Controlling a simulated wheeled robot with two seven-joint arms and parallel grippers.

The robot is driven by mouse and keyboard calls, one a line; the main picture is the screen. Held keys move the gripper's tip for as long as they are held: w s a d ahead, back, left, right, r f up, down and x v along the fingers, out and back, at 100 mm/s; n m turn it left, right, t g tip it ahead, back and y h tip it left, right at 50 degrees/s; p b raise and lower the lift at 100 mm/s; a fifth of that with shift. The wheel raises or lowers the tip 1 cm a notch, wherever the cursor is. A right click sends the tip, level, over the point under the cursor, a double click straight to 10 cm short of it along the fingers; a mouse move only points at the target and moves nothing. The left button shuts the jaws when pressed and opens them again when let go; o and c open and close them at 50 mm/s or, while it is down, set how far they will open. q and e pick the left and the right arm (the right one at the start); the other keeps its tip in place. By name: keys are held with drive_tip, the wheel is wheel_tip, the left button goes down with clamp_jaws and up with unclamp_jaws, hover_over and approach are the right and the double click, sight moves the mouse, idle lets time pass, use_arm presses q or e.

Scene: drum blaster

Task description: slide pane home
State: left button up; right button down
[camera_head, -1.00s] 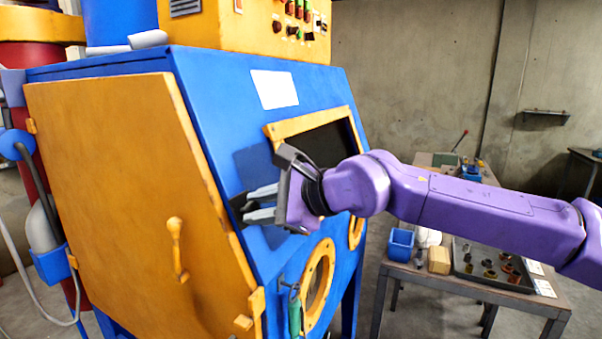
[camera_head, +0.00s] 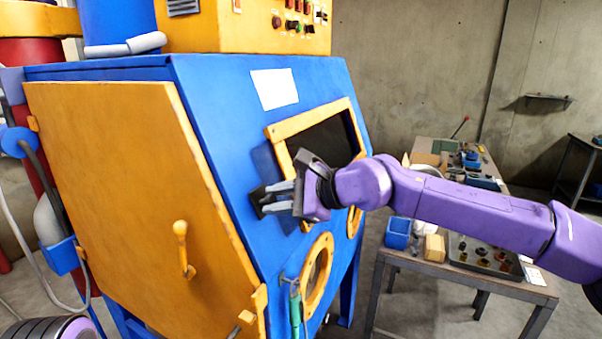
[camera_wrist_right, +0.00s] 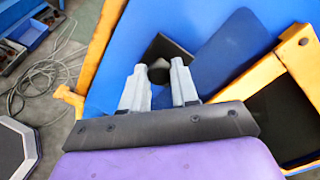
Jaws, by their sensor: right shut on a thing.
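The pane (camera_head: 263,163) is a dark, tinted sheet lying flat against the blue sloped front of the cabinet. It sits at the left side of the yellow window frame (camera_head: 290,127), and its right part is hidden behind the frame and my gripper. In the right wrist view the pane (camera_wrist_right: 235,48) has a rounded corner and a black grip piece (camera_wrist_right: 163,46) at its edge. My right gripper (camera_head: 278,197) has its grey fingers on this black piece, and the fingers show in the wrist view (camera_wrist_right: 159,72) too. My left gripper is not in view.
A yellow side door (camera_head: 110,190) with a handle (camera_head: 181,245) fills the left. A round yellow port (camera_head: 318,275) and a green-handled tool (camera_head: 296,308) are below the gripper. A table with a dark tray (camera_head: 485,256) and blue bin (camera_head: 398,232) stands at right.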

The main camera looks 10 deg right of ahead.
drive_tip(key=w+d, duration=0.3)
drive_tip(key=w, duration=0.1)
drive_tip(key=shift+w+d, duration=0.3)
drive_tip(key=shift+w, duration=0.1)
idle(0.5)
drive_tip(key=shift+w+d+r, duration=0.1)
drive_tip(key=shift+w+d, duration=0.4)
drive_tip(key=shift+w, duration=0.2)
drive_tip(key=shift+w+d, duration=0.5)
drive_tip(key=shift+w, duration=0.15)
drive_tip(key=c, duration=0.8)
unclamp_jaws()
drive_tip(key=shift+d, duration=0.1)
drive_tip(key=shift+s, duration=0.15)
